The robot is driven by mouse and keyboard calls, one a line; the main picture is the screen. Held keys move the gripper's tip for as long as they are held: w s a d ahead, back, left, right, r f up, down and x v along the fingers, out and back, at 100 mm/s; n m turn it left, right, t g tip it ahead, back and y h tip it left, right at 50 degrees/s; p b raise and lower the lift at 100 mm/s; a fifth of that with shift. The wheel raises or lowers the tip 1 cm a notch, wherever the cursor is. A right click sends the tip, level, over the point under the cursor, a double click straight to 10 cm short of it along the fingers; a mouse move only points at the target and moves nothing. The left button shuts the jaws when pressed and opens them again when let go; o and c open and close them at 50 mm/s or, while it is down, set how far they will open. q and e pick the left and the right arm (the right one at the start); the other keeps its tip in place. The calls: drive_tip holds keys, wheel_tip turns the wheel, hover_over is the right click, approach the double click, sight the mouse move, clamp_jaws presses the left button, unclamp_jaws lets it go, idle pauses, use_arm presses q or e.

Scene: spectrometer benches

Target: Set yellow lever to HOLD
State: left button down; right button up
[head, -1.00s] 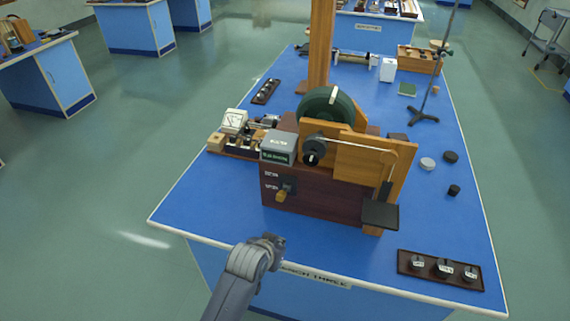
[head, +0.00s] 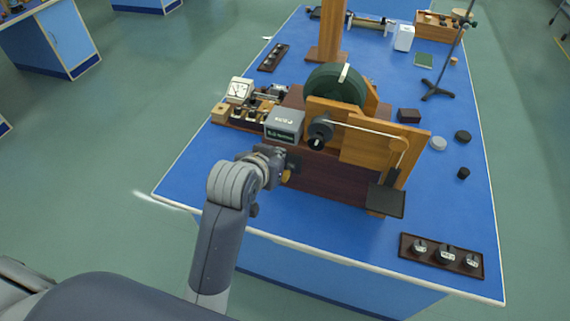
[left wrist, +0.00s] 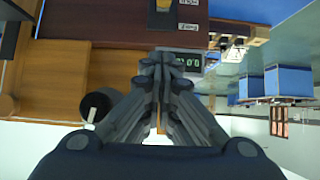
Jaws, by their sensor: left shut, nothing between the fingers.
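The yellow lever (head: 286,176) is on the front of a dark red-brown wooden box (head: 335,178), and in the head view it shows just beside my left gripper (head: 284,163). In the left wrist view, which looks upside down, the lever (left wrist: 163,6) is at the top edge, apart from my left fingertips (left wrist: 160,62). The left fingers are shut and empty, in front of the box's upper front. Two small white labels show beside the lever in the left wrist view; their words are too small to read. My arm hides them in the head view. My right gripper is out of view.
A grey box with a green display (head: 284,124) sits above the lever. A black knob (head: 319,132), a green wheel (head: 336,84) and a dark plate (head: 385,200) are to the right. A tray of weights (head: 441,256) lies front right. The blue bench (head: 330,232) is clear in front.

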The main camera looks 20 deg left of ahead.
use_arm(q)
drive_tip(key=p, duration=0.2)
hover_over(285, 174)
drive_tip(key=w, duration=0.1)
wheel_tip(285, 174, down, 5)
drive_tip(key=shift+w+f, duration=0.1)
drive_tip(key=shift+f, duration=0.1)
drive_tip(key=f, duration=0.1)
drive_tip(key=f+p, duration=0.1)
drive_tip(key=f, duration=0.1)
drive_tip(key=shift+s+f+p, duration=0.1)
drive_tip(key=shift+s+p, duration=0.2)
drive_tip(key=shift+s, duration=0.05)
drive_tip(key=shift+s+f, duration=0.3)
drive_tip(key=shift+f, duration=0.2)
drive_tip(key=shift+w, duration=0.1)
